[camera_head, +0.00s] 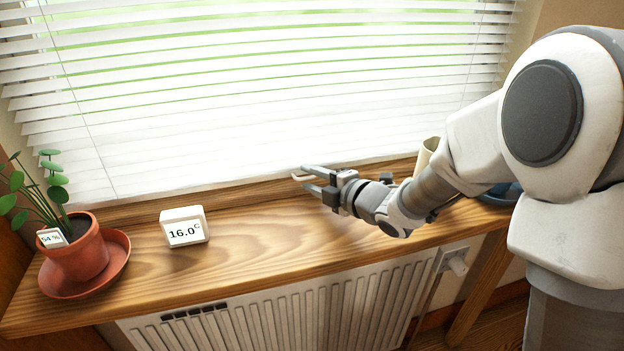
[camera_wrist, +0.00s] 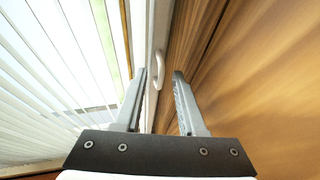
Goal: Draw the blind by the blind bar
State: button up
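The white slatted blind (camera_head: 270,95) hangs low over the window, its bottom close to the wooden sill. Green shows through gaps between its upper slats; the lower slats look closer together. Its slats fill the left of the wrist view (camera_wrist: 35,85). A pale bar (camera_wrist: 151,100) runs along the blind's edge there, with a small white curved handle (camera_wrist: 159,70) beside the wood. My gripper (camera_head: 298,181) is open and empty, just above the sill near the blind's lower edge. In the wrist view, the handle lies ahead between the two fingers, and I see no contact.
A cream cup (camera_head: 427,152) stands behind my arm. A radiator (camera_head: 290,310) is below. The sill's middle is clear.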

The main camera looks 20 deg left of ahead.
jog(key=p+v, duration=0.2)
jog(key=v, duration=1.5)
jog(key=shift+s+d+r, duration=0.1)
jog(key=shift+s+d, duration=0.05)
